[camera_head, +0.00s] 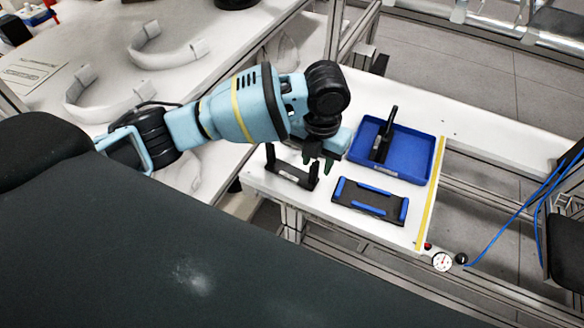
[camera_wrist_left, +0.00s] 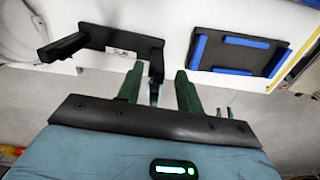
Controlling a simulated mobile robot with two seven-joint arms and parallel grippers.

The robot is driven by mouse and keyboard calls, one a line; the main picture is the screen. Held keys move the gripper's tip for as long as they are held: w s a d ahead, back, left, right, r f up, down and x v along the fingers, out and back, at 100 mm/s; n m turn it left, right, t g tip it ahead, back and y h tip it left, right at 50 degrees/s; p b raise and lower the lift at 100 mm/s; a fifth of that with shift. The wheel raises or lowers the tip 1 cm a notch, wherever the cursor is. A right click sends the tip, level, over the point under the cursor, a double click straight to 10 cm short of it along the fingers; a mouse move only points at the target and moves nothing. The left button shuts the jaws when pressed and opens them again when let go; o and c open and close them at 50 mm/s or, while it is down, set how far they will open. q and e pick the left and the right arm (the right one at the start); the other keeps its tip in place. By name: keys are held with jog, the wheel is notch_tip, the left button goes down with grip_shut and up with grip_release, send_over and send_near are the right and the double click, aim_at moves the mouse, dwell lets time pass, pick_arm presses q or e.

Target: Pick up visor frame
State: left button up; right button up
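A black U-shaped frame (camera_head: 290,176) with upright posts at its ends and a small white label stands on the white table; I take it to be the visor frame. It also shows in the left wrist view (camera_wrist_left: 108,40). My left gripper (camera_head: 317,163) points down over its right post. In the left wrist view, the green fingers of the gripper (camera_wrist_left: 160,84) are apart, and the post appears between them. I cannot tell whether they touch it. My right gripper is not in view.
A black plate with blue edge strips (camera_head: 369,199) lies right of the frame. A blue tray (camera_head: 428,160) behind it holds a black part (camera_head: 384,140). White curved pieces (camera_head: 165,58) lie on the left table. A yellow strip (camera_head: 431,205) marks the right table end.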

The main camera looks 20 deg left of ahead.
aim_at(315, 173)
pick_arm(q)
notch_tip(315, 173, down, 5)
jog(key=shift+a+f, duration=0.1)
grip_shut()
dwell(0.4)
